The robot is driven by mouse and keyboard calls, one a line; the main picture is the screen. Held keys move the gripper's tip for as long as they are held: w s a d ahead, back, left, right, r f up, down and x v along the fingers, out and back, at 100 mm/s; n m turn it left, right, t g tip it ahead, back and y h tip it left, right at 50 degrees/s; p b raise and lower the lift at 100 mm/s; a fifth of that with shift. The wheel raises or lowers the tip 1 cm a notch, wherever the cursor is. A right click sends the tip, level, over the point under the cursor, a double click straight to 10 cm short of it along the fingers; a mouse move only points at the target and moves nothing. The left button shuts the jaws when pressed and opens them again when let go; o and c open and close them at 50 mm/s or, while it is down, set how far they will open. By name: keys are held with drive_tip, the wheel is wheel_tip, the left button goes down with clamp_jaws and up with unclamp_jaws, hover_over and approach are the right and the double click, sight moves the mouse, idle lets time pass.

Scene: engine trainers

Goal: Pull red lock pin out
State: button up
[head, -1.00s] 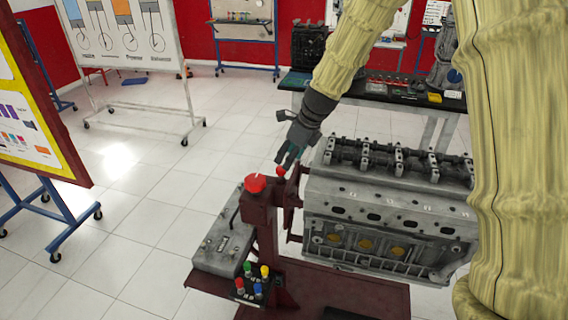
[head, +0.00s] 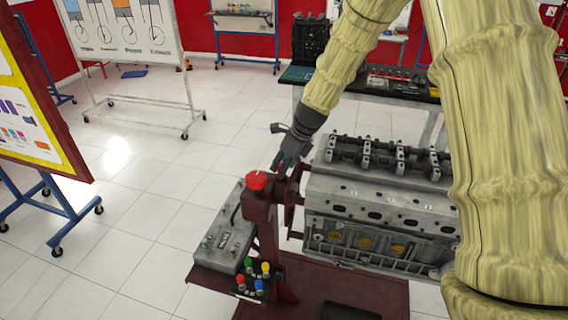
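The engine stand's dark red post (head: 262,215) carries a round red cap (head: 257,180) on its top. The small red ball knob of the lock pin, beside this cap, is now mostly hidden around the fingertips. My gripper (head: 281,166) points down at the top of the post, just right of and behind the red cap. The fingers are dark and small in the head view. I cannot tell whether they are apart or closed on the knob.
The grey engine block (head: 380,215) with its rocker shafts sits just right of the post. A workbench (head: 385,85) stands behind.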

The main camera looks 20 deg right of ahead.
drive_tip(key=shift+f, duration=0.1)
clamp_jaws()
drive_tip(key=shift+w+r+p, duration=0.15)
drive_tip(key=shift+r+p, duration=0.65)
drive_tip(key=shift+r, duration=0.35)
drive_tip(key=shift+w+r+p, duration=0.1)
drive_tip(key=shift+r+p, duration=0.7)
drive_tip(key=shift+r, duration=0.3)
drive_tip(key=shift+o, duration=2)
unclamp_jaws()
drive_tip(key=shift+s, duration=0.1)
drive_tip(key=v, duration=1.2)
